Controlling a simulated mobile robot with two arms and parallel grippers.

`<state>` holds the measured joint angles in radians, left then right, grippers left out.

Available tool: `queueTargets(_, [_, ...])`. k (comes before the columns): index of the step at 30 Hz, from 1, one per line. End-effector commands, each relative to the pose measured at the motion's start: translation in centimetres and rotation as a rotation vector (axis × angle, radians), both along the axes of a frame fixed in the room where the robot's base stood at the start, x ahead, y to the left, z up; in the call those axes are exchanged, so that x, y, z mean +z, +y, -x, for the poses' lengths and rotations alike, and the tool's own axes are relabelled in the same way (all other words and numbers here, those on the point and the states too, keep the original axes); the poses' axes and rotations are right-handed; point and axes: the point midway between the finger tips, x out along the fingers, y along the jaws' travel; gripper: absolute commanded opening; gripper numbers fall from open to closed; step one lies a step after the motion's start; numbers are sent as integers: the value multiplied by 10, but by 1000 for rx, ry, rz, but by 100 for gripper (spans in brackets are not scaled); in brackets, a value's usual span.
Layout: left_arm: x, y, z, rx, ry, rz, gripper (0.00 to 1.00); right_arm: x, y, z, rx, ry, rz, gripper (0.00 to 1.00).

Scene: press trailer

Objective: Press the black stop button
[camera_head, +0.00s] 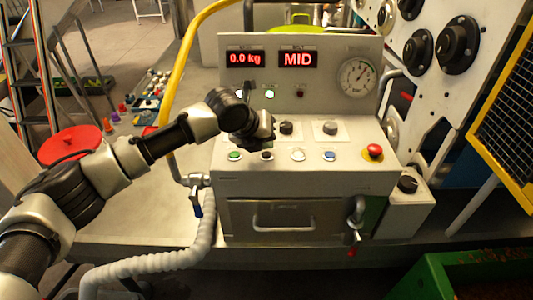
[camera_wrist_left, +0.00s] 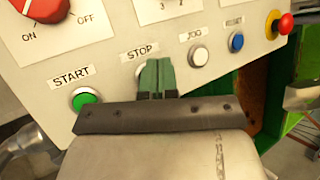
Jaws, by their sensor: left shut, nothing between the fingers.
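The control panel (camera_head: 295,180) has a row of labelled buttons. The black stop button (camera_head: 267,156) is second from the left, just below my left gripper (camera_head: 267,146). In the left wrist view, the gripper's greenish fingers (camera_wrist_left: 158,64) are together and empty, right beside the STOP label (camera_wrist_left: 139,51). They cover most of the stop button there; only a pale part of its rim shows at their left. I cannot tell whether the fingertips touch it. My right gripper is not in view.
The green START button (camera_wrist_left: 85,98) is to the left; the white JOG button (camera_wrist_left: 198,55) and blue RESET button (camera_wrist_left: 236,42) are to the right. A red mushroom button (camera_head: 374,150) stands at the right end. Knobs (camera_head: 329,128) rise behind the row. The display reads MID (camera_head: 298,59).

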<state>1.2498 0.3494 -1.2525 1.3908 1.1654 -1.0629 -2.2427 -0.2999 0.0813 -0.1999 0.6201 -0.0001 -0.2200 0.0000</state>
Motion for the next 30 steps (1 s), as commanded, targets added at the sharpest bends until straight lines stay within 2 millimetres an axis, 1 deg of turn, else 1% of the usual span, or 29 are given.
queueTargets(6, [-6,0,0,0,0,1,0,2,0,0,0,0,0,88])
queueTargets(17, [-7,0,0,0,0,1,0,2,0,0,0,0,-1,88])
queueTargets(30, [-12,0,0,0,1,0,0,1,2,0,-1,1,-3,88])
